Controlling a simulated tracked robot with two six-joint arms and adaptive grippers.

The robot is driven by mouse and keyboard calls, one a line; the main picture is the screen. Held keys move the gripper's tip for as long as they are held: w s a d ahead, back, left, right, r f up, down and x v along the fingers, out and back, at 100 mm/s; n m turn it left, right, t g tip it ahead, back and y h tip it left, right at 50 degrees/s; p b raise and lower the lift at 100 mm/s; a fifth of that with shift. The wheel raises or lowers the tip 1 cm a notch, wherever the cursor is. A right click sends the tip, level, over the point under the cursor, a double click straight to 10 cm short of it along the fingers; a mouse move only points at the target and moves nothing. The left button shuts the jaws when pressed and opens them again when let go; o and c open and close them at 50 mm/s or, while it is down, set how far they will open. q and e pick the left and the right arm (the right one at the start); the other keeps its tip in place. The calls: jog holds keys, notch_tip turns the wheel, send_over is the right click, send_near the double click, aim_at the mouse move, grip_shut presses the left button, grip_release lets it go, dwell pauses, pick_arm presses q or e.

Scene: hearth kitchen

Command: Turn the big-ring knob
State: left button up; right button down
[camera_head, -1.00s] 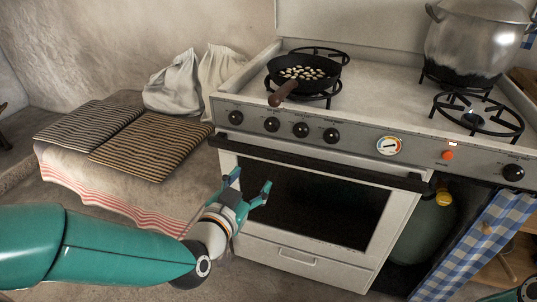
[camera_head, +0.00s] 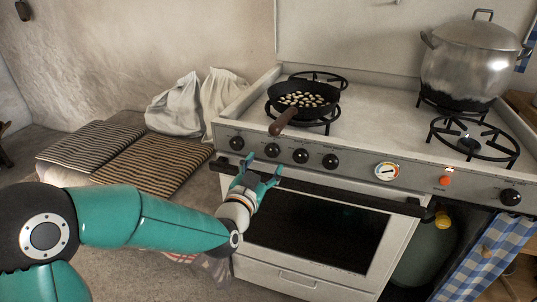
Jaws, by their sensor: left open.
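The stove's front panel carries a row of black knobs: a first knob (camera_head: 236,142), a second (camera_head: 272,150), a third (camera_head: 300,156) and a fourth (camera_head: 330,161). Another black knob (camera_head: 511,197) sits alone at the panel's right end. The labels are too small to read, so I cannot tell which is the big-ring knob. My left gripper (camera_head: 263,166) is open and empty. In the picture it is just below the first and second knobs, in front of the oven door's top; no contact with a knob shows. My right gripper is out of view.
A dark oven handle (camera_head: 350,189) runs below the knobs, close to my left gripper. A pan (camera_head: 303,90) of pale pieces has its handle (camera_head: 283,122) over the front edge. A large pot (camera_head: 462,65) stands back right. A gauge (camera_head: 387,171) and orange button (camera_head: 445,180) share the panel.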

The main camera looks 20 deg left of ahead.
aim_at(270, 155)
pick_arm(q)
jog(key=w, duration=0.5)
jog(key=shift+d, duration=0.1)
